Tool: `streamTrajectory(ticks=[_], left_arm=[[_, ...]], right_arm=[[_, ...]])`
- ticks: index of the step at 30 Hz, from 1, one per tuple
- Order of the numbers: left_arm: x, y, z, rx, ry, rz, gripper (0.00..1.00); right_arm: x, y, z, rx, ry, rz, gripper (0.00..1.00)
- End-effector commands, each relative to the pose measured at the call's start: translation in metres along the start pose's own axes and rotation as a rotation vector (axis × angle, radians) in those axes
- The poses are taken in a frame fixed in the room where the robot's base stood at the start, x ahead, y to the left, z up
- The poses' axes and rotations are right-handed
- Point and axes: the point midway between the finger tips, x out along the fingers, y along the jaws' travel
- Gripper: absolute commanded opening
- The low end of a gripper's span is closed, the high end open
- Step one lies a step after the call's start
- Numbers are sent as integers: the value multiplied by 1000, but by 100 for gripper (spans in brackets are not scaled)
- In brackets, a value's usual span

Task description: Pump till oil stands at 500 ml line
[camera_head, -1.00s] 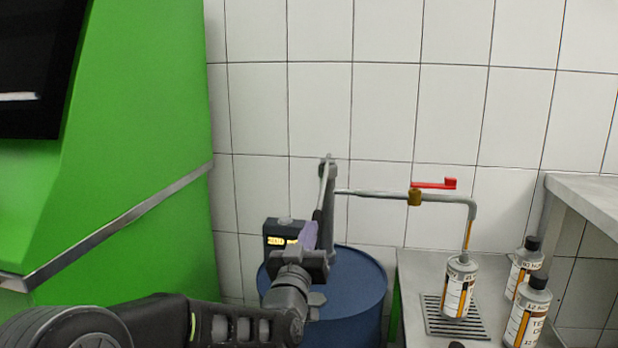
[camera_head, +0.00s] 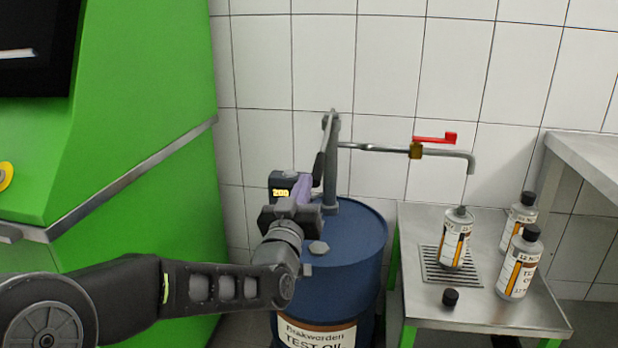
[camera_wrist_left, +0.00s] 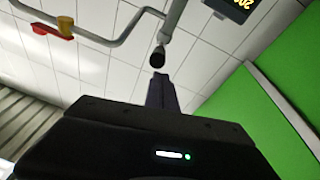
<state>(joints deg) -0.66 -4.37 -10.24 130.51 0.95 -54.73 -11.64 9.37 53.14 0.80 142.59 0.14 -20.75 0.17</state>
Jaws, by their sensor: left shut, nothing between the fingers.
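The blue oil drum (camera_head: 352,240) carries a grey hand pump (camera_head: 330,160) with a dark-handled lever (camera_head: 318,168) hanging down. A small display (camera_head: 281,190) beside it reads 200. The pump's pipe ends in a downturned spout (camera_head: 470,162) and has a red valve handle (camera_head: 435,138). An uncapped bottle (camera_head: 455,240) stands upright under the spout; I cannot read its oil level. My left gripper (camera_head: 304,188) is shut and empty, close to the lever's handle end. In the wrist view the fingers (camera_wrist_left: 160,92) point at the black handle end (camera_wrist_left: 157,58); contact is unclear. My right gripper is out of view.
The bottle stands on a drain grate (camera_head: 432,262) in a steel table (camera_head: 410,225). Two capped bottles (camera_head: 518,262) (camera_head: 519,215) stand to its right, and a loose black cap (camera_head: 450,297) lies in front. A green cabinet (camera_head: 140,200) fills the left side.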

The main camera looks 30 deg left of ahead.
Motion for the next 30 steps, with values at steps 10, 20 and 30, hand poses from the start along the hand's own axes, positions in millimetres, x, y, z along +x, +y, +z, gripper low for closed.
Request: streamTrajectory(ticks=[10, 20, 30], left_arm=[[-51, 1, -5, 0, 5, 2, 0], [-55, 2, -5, 0, 5, 2, 0], [-54, 2, -6, -1, 5, 2, 0]], right_arm=[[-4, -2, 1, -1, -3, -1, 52], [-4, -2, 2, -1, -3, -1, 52], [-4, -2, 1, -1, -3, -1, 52]])
